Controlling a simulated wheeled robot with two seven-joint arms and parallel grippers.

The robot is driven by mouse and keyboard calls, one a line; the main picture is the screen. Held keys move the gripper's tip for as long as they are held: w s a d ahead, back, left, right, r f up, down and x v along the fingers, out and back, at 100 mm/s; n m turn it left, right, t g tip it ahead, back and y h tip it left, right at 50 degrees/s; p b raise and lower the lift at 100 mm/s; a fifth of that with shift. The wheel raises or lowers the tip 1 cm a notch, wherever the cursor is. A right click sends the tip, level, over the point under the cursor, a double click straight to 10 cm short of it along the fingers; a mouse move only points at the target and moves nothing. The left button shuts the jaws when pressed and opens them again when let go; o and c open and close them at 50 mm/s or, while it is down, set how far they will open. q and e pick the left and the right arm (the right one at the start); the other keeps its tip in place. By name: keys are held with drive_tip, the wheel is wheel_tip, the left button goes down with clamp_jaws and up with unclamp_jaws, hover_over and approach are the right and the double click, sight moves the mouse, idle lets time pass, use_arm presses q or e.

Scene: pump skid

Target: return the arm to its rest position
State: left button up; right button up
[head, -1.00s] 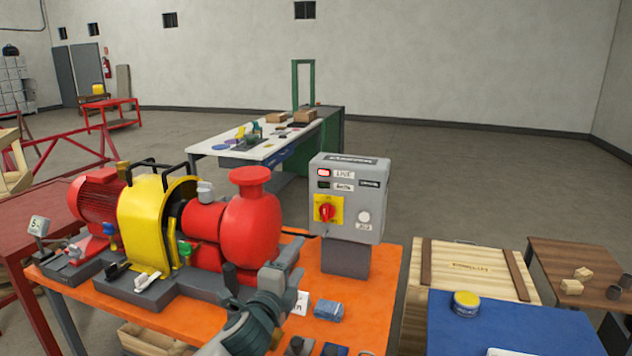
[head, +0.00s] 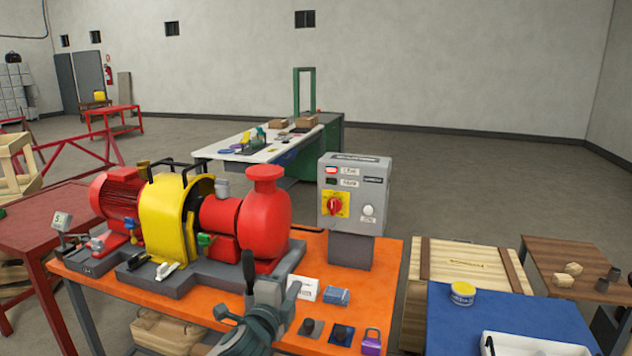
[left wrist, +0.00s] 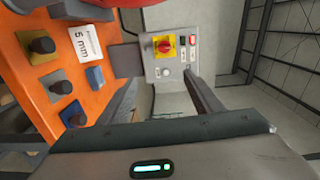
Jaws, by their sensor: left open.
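My left gripper (head: 270,286) is at the front edge of the orange bench (head: 375,270), in front of the red and yellow pump. It also shows in the left wrist view (left wrist: 160,92), with its two fingers spread apart and nothing between them. Beyond the fingers in that view is the grey control box (left wrist: 172,58) with its red rotary switch. My left forearm comes up from the bottom of the head view. My right gripper is not in view.
The pump (head: 265,215) and the control box (head: 353,205) stand on the bench. A purple padlock (head: 371,342), a blue block (head: 337,296) and dark knobs lie at the front. A blue table (head: 480,318) with a yellow-lidded tin (head: 462,293) and white tray (head: 535,345) is at right.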

use_arm(q)
drive_tip(key=s+a+f+n+g+y, duration=0.2)
drive_tip(key=s+a+f+n+g, duration=0.3)
drive_tip(key=s+f, duration=0.55)
drive_tip(key=s+a+f+n+g+y, duration=0.15)
drive_tip(key=s+a+f+n, duration=0.35)
drive_tip(key=s+f, duration=0.6)
drive_tip(key=s+a+f+n+g+y, duration=0.1)
drive_tip(key=s+a+f+n+g, duration=0.2)
drive_tip(key=s, duration=0.6)
drive_tip(key=s+a+f+n+g, duration=0.2)
drive_tip(key=s+f+n, duration=0.15)
drive_tip(key=s, duration=0.65)
drive_tip(key=s+a+f+n+g+y, duration=0.1)
drive_tip(key=s+a+f+n+g, duration=0.2)
drive_tip(key=s, duration=0.6)
wheel_tip(320, 180, down, 30)
drive_tip(key=s+d+r, duration=0.1)
drive_tip(key=s+a+f+g, duration=0.1)
drive_tip(key=s+a+f, duration=0.2)
drive_tip(key=s+f, duration=1.4)
drive_tip(key=shift+s+f+m, duration=0.35)
drive_tip(key=shift+s+f, duration=0.05)
drive_tip(key=shift+s, duration=0.2)
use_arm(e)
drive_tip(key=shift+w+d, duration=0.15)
